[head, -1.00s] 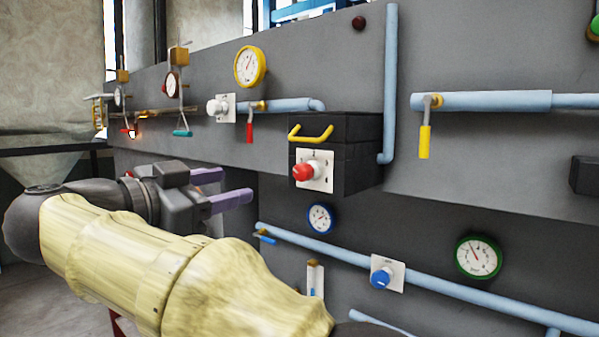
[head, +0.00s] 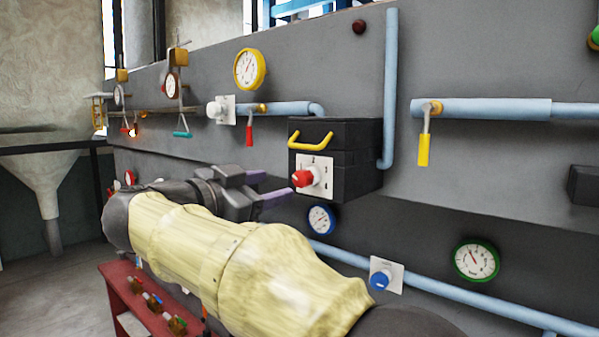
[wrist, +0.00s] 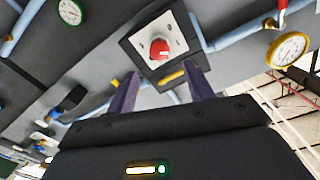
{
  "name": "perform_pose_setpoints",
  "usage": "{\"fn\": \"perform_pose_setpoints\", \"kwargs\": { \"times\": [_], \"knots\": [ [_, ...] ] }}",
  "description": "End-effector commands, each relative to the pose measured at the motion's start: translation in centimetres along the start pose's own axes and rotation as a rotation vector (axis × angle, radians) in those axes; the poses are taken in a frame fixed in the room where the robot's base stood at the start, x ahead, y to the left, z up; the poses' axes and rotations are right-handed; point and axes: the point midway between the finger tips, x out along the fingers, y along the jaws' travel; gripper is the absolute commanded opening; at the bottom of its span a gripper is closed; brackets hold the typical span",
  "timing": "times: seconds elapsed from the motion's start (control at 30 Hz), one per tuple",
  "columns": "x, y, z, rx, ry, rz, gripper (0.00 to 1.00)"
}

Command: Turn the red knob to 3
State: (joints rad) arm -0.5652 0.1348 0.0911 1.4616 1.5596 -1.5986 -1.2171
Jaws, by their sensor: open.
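The red knob (head: 302,178) sits on a white dial plate (head: 318,170) on the front of a black box (head: 360,160) with a yellow handle (head: 311,141). My gripper (head: 272,188) is open and empty, its purple fingers just left of the knob and apart from it. In the wrist view, the red knob (wrist: 159,49) and its plate (wrist: 178,33) show beyond the gap between the fingers of my gripper (wrist: 158,82). The numbers on the plate are too small to read surely.
A blue pipe (head: 390,90) runs down just right of the box. A yellow-rimmed gauge (head: 249,69), a white knob (head: 216,109) and a red-handled lever (head: 249,134) are up left. A blue knob (head: 380,280) and blue gauge (head: 321,219) are below. A red bench (head: 130,295) stands at lower left.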

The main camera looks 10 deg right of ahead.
Motion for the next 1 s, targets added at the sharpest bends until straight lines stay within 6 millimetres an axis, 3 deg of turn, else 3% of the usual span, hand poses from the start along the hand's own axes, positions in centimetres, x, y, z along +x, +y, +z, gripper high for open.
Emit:
{"fn": "perform_pose_setpoints", "kwargs": {
  "times": [0.43, 0.6, 0.87, 1.0],
  "knots": [
    [7.6, -0.1, -0.2, -0.003, 0.001, 0.002, 0.52],
    [8.7, 0.0, 0.0, -0.001, 0.0, 0.0, 0.52],
    [8.8, 0.0, 0.0, -0.001, 0.0, -0.001, 0.52],
    [8.8, 0.0, 0.0, -0.001, 0.0, -0.001, 0.25]
  ]
}}
